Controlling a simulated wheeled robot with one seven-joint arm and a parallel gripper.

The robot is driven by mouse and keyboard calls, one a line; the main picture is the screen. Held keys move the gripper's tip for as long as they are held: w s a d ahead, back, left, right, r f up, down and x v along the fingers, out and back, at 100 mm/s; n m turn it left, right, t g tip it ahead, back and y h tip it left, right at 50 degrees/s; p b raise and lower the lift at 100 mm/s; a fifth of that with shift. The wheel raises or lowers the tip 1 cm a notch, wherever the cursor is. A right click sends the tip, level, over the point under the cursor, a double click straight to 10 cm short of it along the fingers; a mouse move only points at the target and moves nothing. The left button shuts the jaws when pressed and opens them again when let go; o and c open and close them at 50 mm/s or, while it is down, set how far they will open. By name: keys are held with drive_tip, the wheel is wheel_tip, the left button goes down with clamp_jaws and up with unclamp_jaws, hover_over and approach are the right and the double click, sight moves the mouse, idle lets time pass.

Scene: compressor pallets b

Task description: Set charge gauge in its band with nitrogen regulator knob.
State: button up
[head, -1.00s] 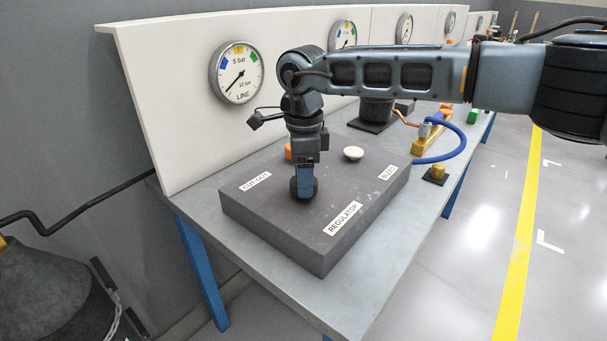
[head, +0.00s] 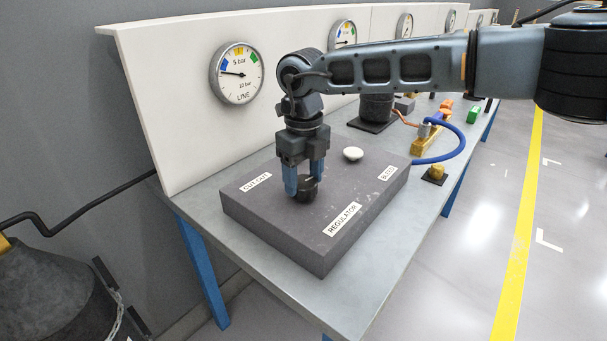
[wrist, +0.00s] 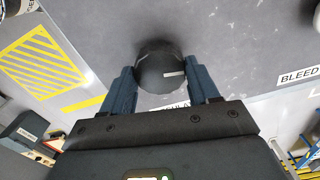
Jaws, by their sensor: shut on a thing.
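The dark regulator knob (head: 307,188) stands on the grey block (head: 280,230), behind the REGULATOR label. My gripper (head: 305,190) points down and is shut on the knob, one finger on each side. The wrist view shows the round black knob (wrist: 160,66) with a short white mark between both fingers. The nearest gauge (head: 237,73) reads LINE and has blue, yellow and green bands. Its needle points left, just below the blue band. A second gauge (head: 342,36) is partly hidden by my arm; I cannot read its label, so I cannot tell which gauge is the charge gauge.
A white button (head: 353,153) sits on the block behind the knob. CUTOUT and BLEED labels mark the block's other sides. A blue hose (head: 458,145) and brass fittings lie further along the bench. The bench front edge is clear.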

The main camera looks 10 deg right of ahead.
sight(304, 182)
drive_tip(key=m+p, duration=0.1)
drive_tip(key=m, duration=0.4)
drive_tip(key=shift+r+m, duration=0.1)
drive_tip(key=shift+m, duration=0.3)
drive_tip(key=m+p, duration=0.1)
drive_tip(key=m, duration=0.4)
drive_tip(key=m+p, duration=0.1)
drive_tip(key=m, duration=0.4)
drive_tip(key=shift+m+p, duration=0.3)
drive_tip(key=shift+m, duration=0.1)
drive_tip(key=m+p, duration=0.2)
drive_tip(key=m, duration=0.3)
drive_tip(key=shift+m, duration=0.3)
drive_tip(key=o, duration=1.1)
drive_tip(key=shift+c, duration=0.2)
drive_tip(key=shift+r+b, duration=0.75)
drive_tip(key=shift+r, duration=3.05)
